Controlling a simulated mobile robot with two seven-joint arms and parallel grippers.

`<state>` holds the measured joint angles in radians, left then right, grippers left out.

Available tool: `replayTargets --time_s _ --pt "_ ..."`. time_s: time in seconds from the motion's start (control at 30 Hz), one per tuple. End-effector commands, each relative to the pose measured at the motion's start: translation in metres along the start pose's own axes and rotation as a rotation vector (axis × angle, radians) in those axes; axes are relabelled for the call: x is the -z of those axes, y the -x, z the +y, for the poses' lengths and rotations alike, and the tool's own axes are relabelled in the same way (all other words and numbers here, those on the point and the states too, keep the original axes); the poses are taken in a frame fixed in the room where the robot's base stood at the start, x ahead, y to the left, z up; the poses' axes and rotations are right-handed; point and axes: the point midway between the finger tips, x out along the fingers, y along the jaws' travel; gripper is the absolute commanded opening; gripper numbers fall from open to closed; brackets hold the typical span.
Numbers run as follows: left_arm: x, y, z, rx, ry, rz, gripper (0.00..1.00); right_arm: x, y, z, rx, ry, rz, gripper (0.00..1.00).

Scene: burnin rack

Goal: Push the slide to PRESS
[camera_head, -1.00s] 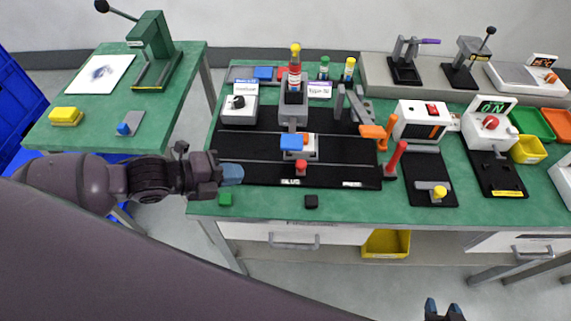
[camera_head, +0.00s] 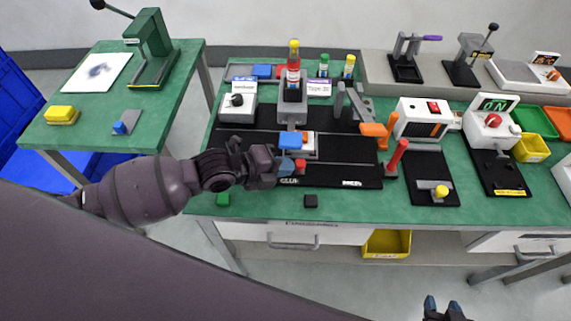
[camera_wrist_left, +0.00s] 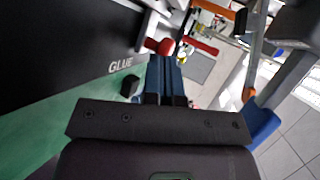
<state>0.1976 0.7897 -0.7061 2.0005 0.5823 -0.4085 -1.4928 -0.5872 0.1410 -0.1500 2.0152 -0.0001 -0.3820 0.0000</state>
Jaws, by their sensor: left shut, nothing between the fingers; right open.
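The slide (camera_head: 309,146) is a light carriage with a blue block (camera_head: 290,140) and an orange part on top. It sits on the black track (camera_head: 345,150), above the GLUE label. The PRESS label (camera_head: 352,183) is further right on the front edge. A red knob (camera_head: 301,166) is at the slide's front; it also shows in the left wrist view (camera_wrist_left: 164,46). My left gripper (camera_head: 291,167) is shut and empty, its blue fingertips (camera_wrist_left: 165,62) just left of the knob; I cannot tell if they touch. My right gripper (camera_head: 443,306) is open at the bottom, away from the bench.
A red lever (camera_head: 397,157) and an orange-handled lever (camera_head: 374,130) stand at the track's right. The track right of the slide looks clear.

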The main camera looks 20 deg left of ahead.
Motion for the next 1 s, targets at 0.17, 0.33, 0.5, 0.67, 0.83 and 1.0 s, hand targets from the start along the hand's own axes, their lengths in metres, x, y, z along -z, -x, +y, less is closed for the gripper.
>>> replayTargets --time_s 0.17,0.33,0.5,0.67,0.83,1.0 --pt "0.000 -0.004 -0.001 0.000 0.001 0.000 0.00 0.000 0.000 0.000 0.000 0.000 0.000 0.43" --pt "0.000 -0.004 -0.001 0.000 0.000 0.000 0.00 0.000 0.000 0.000 0.000 0.000 0.001 0.43" --pt "0.002 -0.008 -0.004 0.002 0.000 0.000 0.00 0.002 0.001 0.001 0.000 0.002 0.003 0.43" --pt "0.012 -0.026 -0.014 0.003 -0.001 0.000 0.00 0.006 0.004 0.002 -0.001 0.003 0.009 0.43" --pt "0.019 -0.038 -0.020 0.002 -0.001 -0.001 0.00 0.004 0.004 0.002 -0.002 0.004 0.006 0.43" --pt "0.020 -0.040 -0.019 0.000 0.001 0.000 0.00 0.002 0.005 0.003 -0.002 0.004 0.001 0.43"
